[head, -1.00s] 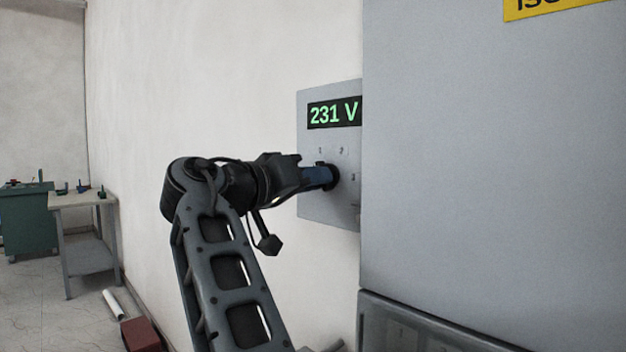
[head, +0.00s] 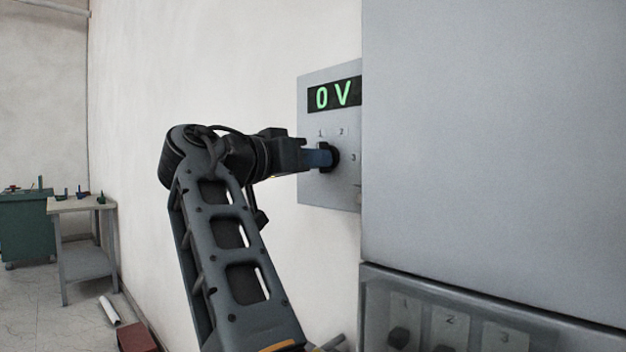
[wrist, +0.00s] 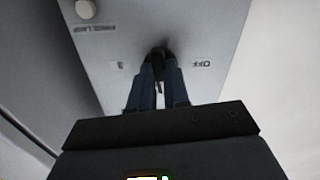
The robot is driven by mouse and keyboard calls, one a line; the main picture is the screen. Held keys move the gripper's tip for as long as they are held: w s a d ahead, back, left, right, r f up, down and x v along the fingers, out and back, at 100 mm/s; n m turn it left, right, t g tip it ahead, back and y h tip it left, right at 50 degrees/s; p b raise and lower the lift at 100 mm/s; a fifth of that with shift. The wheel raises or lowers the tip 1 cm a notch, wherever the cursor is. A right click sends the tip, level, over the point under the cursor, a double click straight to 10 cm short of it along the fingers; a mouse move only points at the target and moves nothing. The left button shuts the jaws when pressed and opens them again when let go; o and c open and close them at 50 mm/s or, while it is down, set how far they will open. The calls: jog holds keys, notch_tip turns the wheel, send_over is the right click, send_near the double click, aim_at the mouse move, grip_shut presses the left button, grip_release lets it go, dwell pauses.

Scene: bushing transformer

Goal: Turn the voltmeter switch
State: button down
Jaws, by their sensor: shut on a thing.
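The voltmeter panel (head: 325,190) is a grey plate on the wall, with a display (head: 335,94) reading "0 V" in green. The switch (head: 330,157) is a dark round knob below the display, with the marks 1, 2 and 3 around it. My gripper (head: 322,158) reaches it from the left, its blue fingers shut on the knob. In the wrist view the fingers (wrist: 157,90) close on the black switch (wrist: 158,60) from both sides. The fingers hide part of the knob, and I cannot tell which mark it points to.
A large grey cabinet (head: 480,140) stands close on the right and covers the panel's right edge. Numbered knobs (head: 399,337) sit behind its lower window. A small table (head: 85,240) and a green workbench (head: 25,225) stand far left. A red box (head: 137,337) lies on the floor.

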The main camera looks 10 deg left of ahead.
jog(key=shift+w+a+m+b, duration=0.1)
jog(key=shift+m+b, duration=2.4)
jog(key=shift+m, duration=1.3)
jog(key=c, duration=1.1)
grip_release()
jog(key=v, duration=0.7)
jog(key=shift+s+a+b, duration=0.25)
jog(key=shift+s+b, duration=0.1)
jog(key=shift+b, duration=0.1)
